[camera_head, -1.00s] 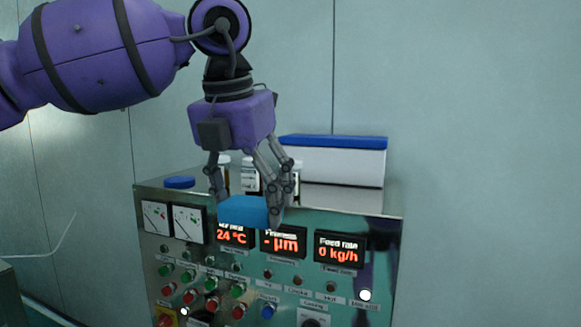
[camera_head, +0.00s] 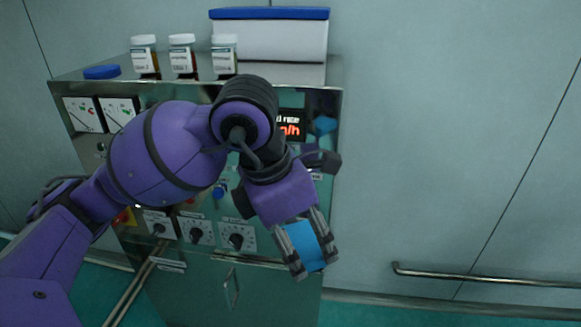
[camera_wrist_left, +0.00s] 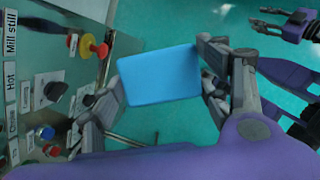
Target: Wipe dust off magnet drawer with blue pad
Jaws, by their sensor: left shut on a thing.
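A blue pad (camera_head: 305,246) is held between the fingers of my left gripper (camera_head: 306,245), in front of the lower right part of the steel control cabinet. In the left wrist view the pad (camera_wrist_left: 158,76) fills the space between the two fingers, its flat face toward the camera. My right gripper (camera_wrist_left: 270,19) shows at the top right of the left wrist view, its fingers apart and empty.
The control cabinet (camera_head: 190,280) carries knobs, buttons and displays, partly covered by my left arm. Several jars, including one labelled jar (camera_head: 183,57), and a white box with a blue lid (camera_head: 268,40) stand on top. A wall rail (camera_head: 480,280) runs at the right.

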